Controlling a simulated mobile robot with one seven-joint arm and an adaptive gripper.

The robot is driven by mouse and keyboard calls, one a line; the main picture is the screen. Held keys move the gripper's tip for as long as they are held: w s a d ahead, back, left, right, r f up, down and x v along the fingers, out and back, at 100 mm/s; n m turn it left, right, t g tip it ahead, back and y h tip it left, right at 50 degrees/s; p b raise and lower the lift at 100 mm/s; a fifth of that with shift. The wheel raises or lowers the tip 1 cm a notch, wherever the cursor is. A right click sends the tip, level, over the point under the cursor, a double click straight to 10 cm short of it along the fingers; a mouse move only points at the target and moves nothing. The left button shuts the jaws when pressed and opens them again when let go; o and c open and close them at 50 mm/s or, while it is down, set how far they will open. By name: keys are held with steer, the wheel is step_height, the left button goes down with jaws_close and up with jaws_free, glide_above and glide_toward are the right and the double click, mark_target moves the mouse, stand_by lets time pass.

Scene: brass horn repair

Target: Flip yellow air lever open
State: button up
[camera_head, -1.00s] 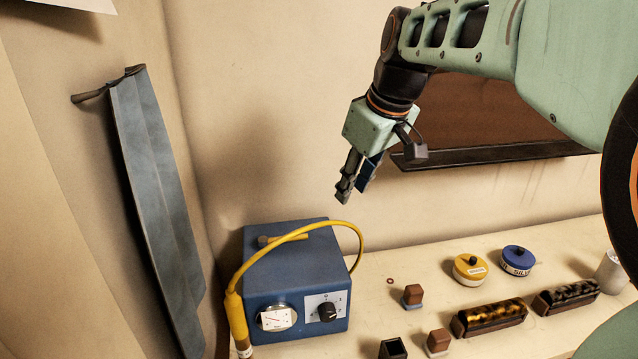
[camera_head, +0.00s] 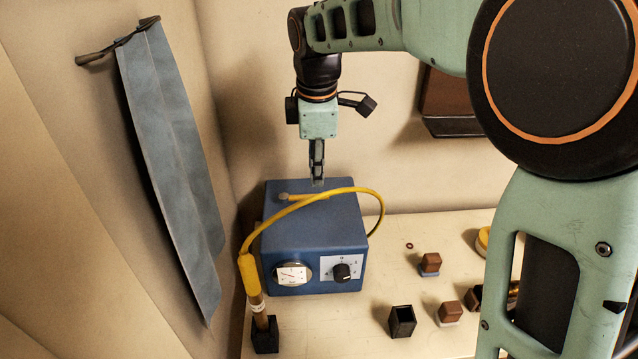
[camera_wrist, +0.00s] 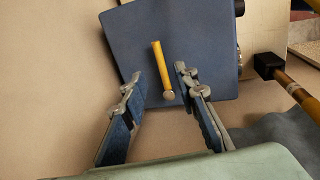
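The yellow air lever (camera_head: 305,197) lies flat on top of the blue box (camera_head: 330,222), with a round grey pivot at its left end. In the wrist view the lever (camera_wrist: 157,58) lies on the blue top (camera_wrist: 205,40), its pivot nearer my gripper. My gripper (camera_head: 317,184) points down above the rear of the box, close over the lever. In the wrist view my gripper (camera_wrist: 160,76) is open, with the lever between the fingers in the picture and nothing held. The exact height gap is hard to tell.
A blue-grey cloth (camera_head: 170,160) hangs on the left wall. Small blocks stand right.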

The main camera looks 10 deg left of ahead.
mark_target(316, 195)
steer(key=f, duration=0.3)
steer(key=w+f, duration=0.1)
steer(key=f, duration=0.3)
steer(key=shift+w+a+f, duration=0.15)
steer(key=shift+w+a, duration=0.05)
steer(key=shift+c, duration=0.5)
jaws_close()
